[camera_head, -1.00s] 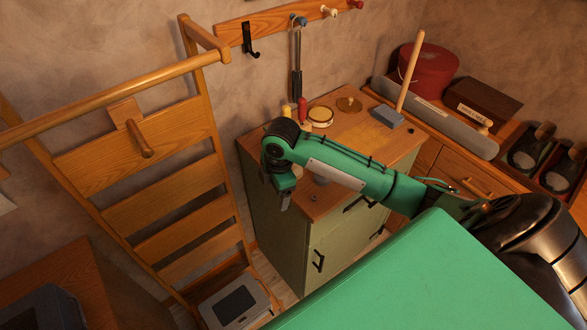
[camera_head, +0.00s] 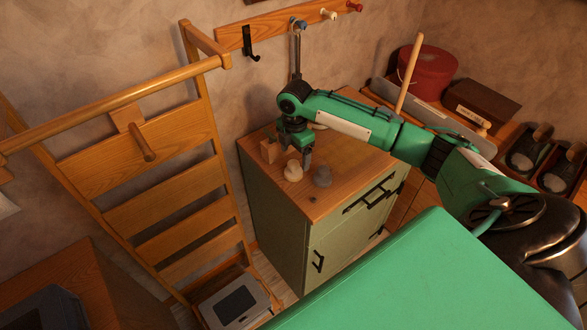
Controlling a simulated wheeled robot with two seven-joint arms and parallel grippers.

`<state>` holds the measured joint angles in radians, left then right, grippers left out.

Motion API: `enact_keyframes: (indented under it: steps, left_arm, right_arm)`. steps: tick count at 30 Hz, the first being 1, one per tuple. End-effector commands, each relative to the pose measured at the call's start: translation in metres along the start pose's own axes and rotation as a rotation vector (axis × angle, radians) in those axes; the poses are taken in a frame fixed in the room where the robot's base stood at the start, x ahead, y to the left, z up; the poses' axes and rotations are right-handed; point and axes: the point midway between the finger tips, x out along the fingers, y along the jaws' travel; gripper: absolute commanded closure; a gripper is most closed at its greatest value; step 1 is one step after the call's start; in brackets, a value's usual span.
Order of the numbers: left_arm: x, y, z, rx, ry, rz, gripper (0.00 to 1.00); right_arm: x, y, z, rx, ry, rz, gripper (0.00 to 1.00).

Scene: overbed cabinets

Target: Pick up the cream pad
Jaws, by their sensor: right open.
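A round cream piece, seemingly the cream pad (camera_head: 318,127), lies toward the back of the green cabinet's wooden top. Only a pale sliver of it shows below my right arm; the rest is hidden. My right gripper (camera_head: 297,154) is open and points down over the cabinet top, in front and to the left of that piece. A small beige knob-like object (camera_head: 293,172) stands just in front of the gripper. I cannot tell whether the fingers touch anything. My left gripper is not in view.
A wooden block (camera_head: 270,152) sits left of the gripper and a grey knob-like object (camera_head: 322,177) right of it. The cabinet top (camera_head: 355,170) is bare to the right. A wooden ladder rack (camera_head: 150,190) stands left; an upright wooden rod (camera_head: 409,75) rises behind my arm.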

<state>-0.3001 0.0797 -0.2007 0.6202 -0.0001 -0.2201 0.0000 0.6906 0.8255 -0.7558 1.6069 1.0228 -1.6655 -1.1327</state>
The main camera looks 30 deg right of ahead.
Motion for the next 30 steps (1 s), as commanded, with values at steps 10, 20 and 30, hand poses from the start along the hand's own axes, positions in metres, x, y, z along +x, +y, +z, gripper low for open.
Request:
enact_keyframes:
  steps: [10,20,30]
  left_arm:
    - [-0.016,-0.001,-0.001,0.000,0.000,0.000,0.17]
    - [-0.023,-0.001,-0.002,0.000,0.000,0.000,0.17]
    - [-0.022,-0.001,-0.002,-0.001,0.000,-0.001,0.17]
  right_arm:
    - [0.031,0.000,-0.004,0.000,0.001,-0.003,0.21]
    - [0.066,0.000,-0.004,-0.001,-0.002,0.001,0.21]
    - [0.065,0.001,-0.004,-0.001,-0.002,0.001,0.54]
